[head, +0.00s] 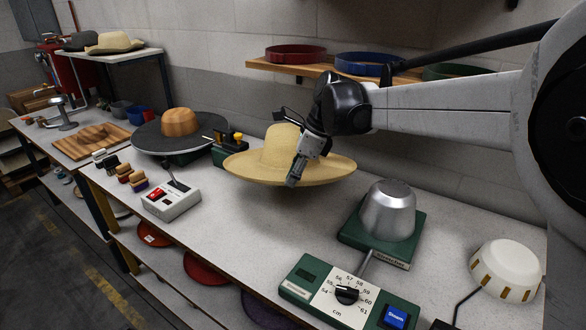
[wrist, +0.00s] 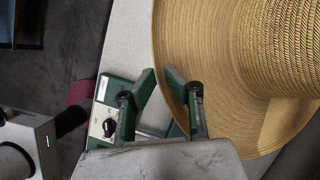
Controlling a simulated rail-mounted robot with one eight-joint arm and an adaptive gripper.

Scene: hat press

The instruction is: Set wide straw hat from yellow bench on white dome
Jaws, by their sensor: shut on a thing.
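The wide straw hat (head: 268,160), woven pale yellow, is held crown up above the grey worktop in the head view. Its crown and wide brim (wrist: 190,85) fill the right of the wrist view. My gripper (head: 294,178) is shut on the near side of the brim; in the wrist view its two dark fingers (wrist: 160,105) show at the brim's edge. The white dome (head: 507,268), with tan tabs around its lower edge, stands at the right end of the worktop in the head view. It is apart from the hat and has nothing on it.
A silver metal dome (head: 388,212) on a green base stands between the hat and the white dome. A green dial panel (head: 345,292) lies in front. A dark-brimmed form (head: 180,130) and a red-switch box (head: 170,200) are to the left. A wall shelf (head: 310,69) holds coloured bands.

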